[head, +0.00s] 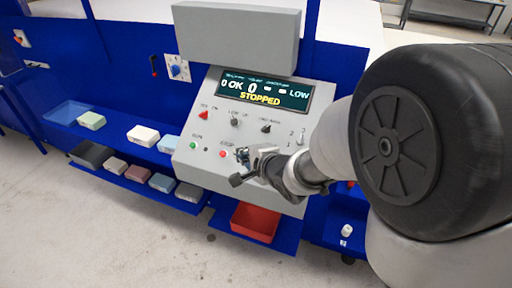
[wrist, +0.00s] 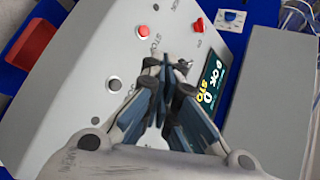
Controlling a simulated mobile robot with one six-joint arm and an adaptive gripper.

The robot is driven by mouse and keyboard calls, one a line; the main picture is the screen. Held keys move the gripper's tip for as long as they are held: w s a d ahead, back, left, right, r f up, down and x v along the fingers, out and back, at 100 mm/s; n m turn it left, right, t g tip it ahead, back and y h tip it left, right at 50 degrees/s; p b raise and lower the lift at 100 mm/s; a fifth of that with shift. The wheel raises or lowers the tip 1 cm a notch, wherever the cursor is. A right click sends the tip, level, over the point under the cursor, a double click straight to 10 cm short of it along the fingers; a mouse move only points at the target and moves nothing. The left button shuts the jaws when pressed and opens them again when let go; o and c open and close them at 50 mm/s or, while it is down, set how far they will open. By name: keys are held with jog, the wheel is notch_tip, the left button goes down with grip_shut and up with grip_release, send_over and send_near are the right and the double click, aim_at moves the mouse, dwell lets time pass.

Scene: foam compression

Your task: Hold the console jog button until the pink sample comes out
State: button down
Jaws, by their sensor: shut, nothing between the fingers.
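The grey console (head: 215,165) shows "STOPPED" in yellow on its display (head: 262,92). My gripper (head: 250,162) is shut and empty, over the lower part of the panel, right of the red stop button (head: 222,154). In the wrist view its fingertips (wrist: 163,68) meet in front of the panel. The pale button's label is not readable.
A red bin (head: 255,223) sits below the console and also shows in the wrist view (wrist: 32,45). Blue shelves at left hold several coloured blocks (head: 92,120). A red knob (head: 203,115) and switches stand on the panel. A grey box (head: 240,35) tops the console.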

jog(key=w+f+b, duration=0.1)
jog(key=f, duration=0.1)
jog(key=w+d+f+b, duration=0.1)
jog(key=f+b, duration=0.1)
jog(key=w+f+b, duration=0.1)
jog(key=f+b, duration=0.1)
jog(key=shift+w+d, duration=0.15)
jog(key=shift+w+d+f, duration=0.2)
jog(key=shift+w+f, duration=0.35)
jog(key=shift+f, duration=0.2)
jog(key=shift+f, duration=0.15)
dwell(0.9)
jog(key=shift+w+f, duration=0.2)
jog(key=shift+f, duration=0.05)
